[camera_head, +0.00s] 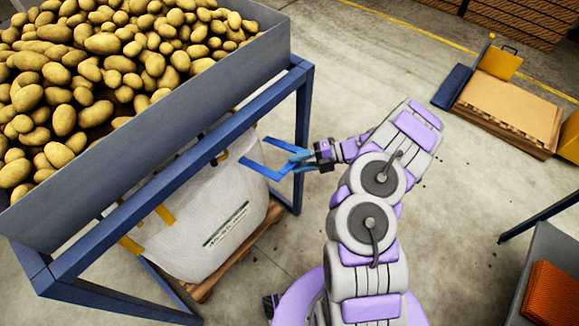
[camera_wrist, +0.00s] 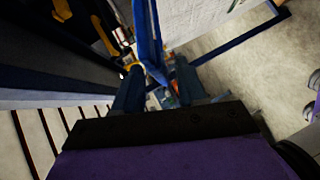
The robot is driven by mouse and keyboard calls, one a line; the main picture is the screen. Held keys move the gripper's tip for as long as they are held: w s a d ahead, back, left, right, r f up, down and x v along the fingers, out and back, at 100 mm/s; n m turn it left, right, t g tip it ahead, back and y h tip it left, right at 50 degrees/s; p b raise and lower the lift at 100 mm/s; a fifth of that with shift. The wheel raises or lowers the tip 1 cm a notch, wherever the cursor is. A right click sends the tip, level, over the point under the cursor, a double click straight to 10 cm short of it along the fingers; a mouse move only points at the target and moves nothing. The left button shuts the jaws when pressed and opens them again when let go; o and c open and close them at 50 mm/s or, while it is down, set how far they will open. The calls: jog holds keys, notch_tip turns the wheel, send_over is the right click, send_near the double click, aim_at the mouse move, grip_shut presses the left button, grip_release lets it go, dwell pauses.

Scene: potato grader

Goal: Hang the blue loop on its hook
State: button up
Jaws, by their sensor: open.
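The blue loop (camera_head: 262,168) stands out from the near corner of the white bulk bag (camera_head: 205,235), beside a post of the blue frame. My gripper (camera_head: 300,157) is at the loop's outer end, with the frame post just behind. In the wrist view, my open gripper (camera_wrist: 158,88) has its two dark fingers on either side of the blue loop (camera_wrist: 146,40), whose strap runs down between them. Whether the fingers touch the strap cannot be told. I cannot make out the loop's hook in either view.
A grey hopper full of potatoes (camera_head: 120,70) sits above the bag on the blue frame (camera_head: 303,130). Yellow loops (camera_head: 165,214) show at other bag corners. A wooden pallet (camera_head: 243,247) is under the bag. The concrete floor right of my arm is largely clear.

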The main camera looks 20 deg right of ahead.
jog(key=shift+w+a+f+b, duration=0.15)
jog(key=shift+a+f+b, duration=0.2)
jog(key=shift+a, duration=1.2)
jog(key=shift+d, duration=0.3)
jog(key=c, duration=0.6)
grip_shut()
